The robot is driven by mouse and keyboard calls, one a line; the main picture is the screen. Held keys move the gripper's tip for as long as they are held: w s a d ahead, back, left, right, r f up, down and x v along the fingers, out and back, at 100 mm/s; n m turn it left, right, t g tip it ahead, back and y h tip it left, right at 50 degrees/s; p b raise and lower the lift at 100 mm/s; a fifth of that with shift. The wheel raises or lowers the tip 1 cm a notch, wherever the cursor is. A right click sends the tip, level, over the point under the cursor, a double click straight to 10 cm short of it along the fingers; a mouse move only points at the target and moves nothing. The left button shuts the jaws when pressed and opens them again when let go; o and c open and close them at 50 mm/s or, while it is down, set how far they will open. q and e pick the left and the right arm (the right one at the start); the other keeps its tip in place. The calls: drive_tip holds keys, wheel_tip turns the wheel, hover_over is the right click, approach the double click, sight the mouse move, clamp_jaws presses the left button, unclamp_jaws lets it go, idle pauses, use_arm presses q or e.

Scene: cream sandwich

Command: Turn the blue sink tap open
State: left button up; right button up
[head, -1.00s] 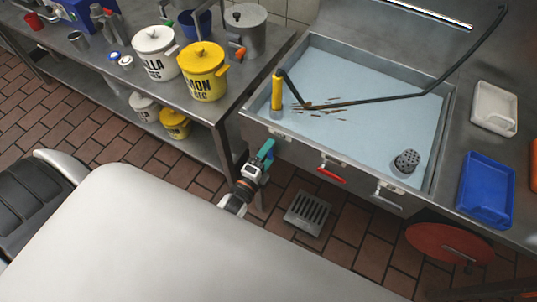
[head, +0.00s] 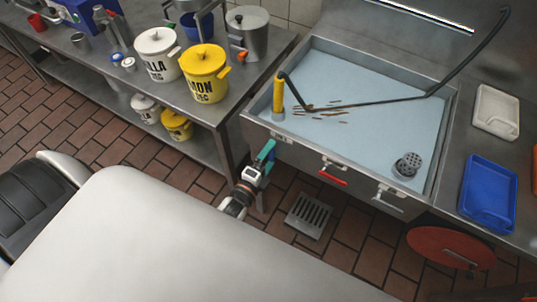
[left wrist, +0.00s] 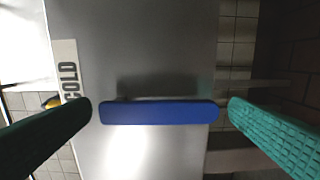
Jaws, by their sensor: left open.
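The blue tap handle (left wrist: 160,113) is a flat bar lying level across the left wrist view, in front of a grey steel panel. A white label reading "COLD" (left wrist: 69,75) is on the panel to its left. My left gripper (left wrist: 160,104) is open, with one teal finger off each end of the bar; narrow gaps show, and contact is not visible. In the head view my left gripper (head: 266,152) is at the sink's front left, where it largely hides the blue tap. A red tap handle (head: 332,178) is to its right on the sink front. My right gripper is not in view.
The steel sink (head: 449,130) holds a pale blue basin with brown bits and a black spout over it. A counter with pots (head: 204,75) stands at the left. A blue tray (head: 488,190) lies right of the sink. A drain grate (head: 307,215) is in the floor below.

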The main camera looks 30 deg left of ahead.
use_arm(q)
drive_tip(key=s+b, duration=0.2)
drive_tip(key=s, duration=0.9)
drive_tip(key=shift+s+a, duration=0.2)
drive_tip(key=shift+s, duration=0.15)
drive_tip(key=s+d+f+n+g, duration=0.2)
drive_tip(key=s+f+n+g, duration=0.2)
drive_tip(key=f, duration=0.7)
drive_tip(key=s+d+f+n+g, duration=0.1)
drive_tip(key=s+f+n+g, duration=0.35)
drive_tip(key=f, duration=0.75)
drive_tip(key=s+a+f+n+g, duration=0.2)
drive_tip(key=s+f+n+g, duration=0.2)
drive_tip(key=s+f, duration=0.2)
drive_tip(key=s+a+f+n+g, duration=0.2)
drive_tip(key=s+f+n+g, duration=0.1)
drive_tip(key=s, duration=0.8)
wheel_tip(320, 180, down, 3)
drive_tip(key=shift+r+n+g+y, duration=0.1)
drive_tip(key=shift+n+g+y, duration=0.25)
drive_tip(key=shift+g, duration=0.4)
